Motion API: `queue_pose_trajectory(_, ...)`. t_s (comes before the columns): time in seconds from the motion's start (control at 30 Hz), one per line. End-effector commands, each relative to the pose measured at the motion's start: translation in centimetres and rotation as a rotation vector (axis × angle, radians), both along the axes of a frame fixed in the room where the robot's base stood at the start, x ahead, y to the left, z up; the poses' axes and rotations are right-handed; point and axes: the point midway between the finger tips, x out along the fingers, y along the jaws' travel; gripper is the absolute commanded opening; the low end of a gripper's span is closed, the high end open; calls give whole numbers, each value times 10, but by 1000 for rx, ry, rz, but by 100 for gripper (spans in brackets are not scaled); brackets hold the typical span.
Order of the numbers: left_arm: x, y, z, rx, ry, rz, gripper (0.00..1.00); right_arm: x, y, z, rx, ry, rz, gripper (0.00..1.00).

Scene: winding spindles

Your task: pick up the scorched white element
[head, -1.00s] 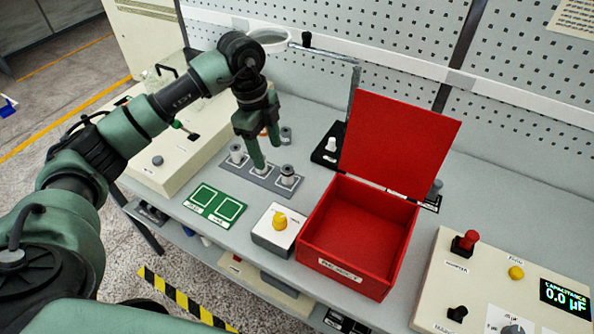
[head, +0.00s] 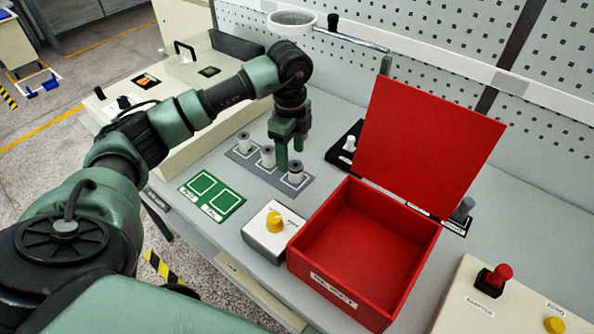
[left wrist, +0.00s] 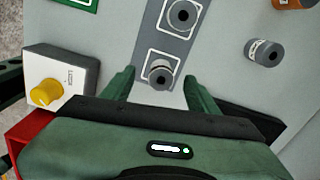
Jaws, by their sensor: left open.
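My left gripper (head: 291,158) is open and points down just above and behind the right element. In the left wrist view, that element (left wrist: 160,74) shows between the open fingers (left wrist: 161,92), untouched as far as I can see. Another element (left wrist: 182,16) stands beyond it. My right gripper is not in view.
A red open box (head: 335,280) and a yellow-knob box (head: 265,240) stand in front and to the right. A green two-square mat (head: 211,196) lies left. A white piece (head: 350,143) stands on a black base.

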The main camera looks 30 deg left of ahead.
Motion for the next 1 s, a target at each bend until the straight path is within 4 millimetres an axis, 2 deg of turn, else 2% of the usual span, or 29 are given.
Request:
queue_pose_trajectory(0.2, 4, -12, -28, -1, 4, -1, 59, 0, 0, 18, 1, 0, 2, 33)
queue_pose_trajectory(0.33, 3, -11, -45, 0, 3, 0, 59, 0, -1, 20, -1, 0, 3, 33)
queue_pose_trajectory(0.63, 4, -11, -51, 0, 0, -1, 59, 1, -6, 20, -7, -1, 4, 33)
queue_pose_trajectory(0.83, 4, -11, -51, 0, 0, -1, 4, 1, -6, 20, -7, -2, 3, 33)
queue_pose_trajectory(0.87, 4, -11, -51, 0, 0, -1, 0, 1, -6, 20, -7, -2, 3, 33)
queue_pose_trajectory(1.0, 4, -11, -51, -1, 0, -1, 0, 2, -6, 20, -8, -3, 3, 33)
